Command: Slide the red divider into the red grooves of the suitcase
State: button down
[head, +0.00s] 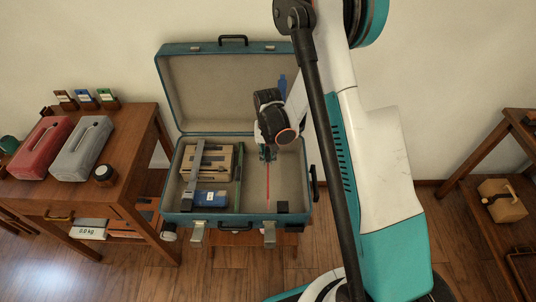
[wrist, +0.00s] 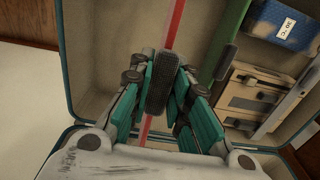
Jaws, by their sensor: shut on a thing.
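The teal suitcase (head: 165,120) stands open, with its lid leaning back. My gripper (head: 267,155) is over the right part of its base, pointing down. It is shut on the red divider (head: 268,188), which shows nearly edge-on as a thin red strip running front to back. In the wrist view the divider (wrist: 175,25) passes between the teal fingers of my gripper (wrist: 160,85), which hide its middle. I cannot tell whether its lower edge is seated or still above the floor. The red grooves are not distinguishable.
Left of the red divider, a green divider (head: 238,178) stands in the suitcase. Further left are a wooden box (head: 215,160), a blue package (head: 211,198) and a grey divider (head: 194,170). A small black block (head: 282,207) is at front right. A wooden table (head: 120,135) stands at left.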

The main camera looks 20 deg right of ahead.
jog(key=shift+f+b, duration=0.7)
jog(key=shift+f, duration=1.2)
jog(key=shift+f, duration=4.05)
jog(key=c, duration=1.4)
grip_release()
jog(key=shift+c, duration=0.2)
notch_tip(320, 180, up, 12)
jog(key=shift+r, duration=0.1)
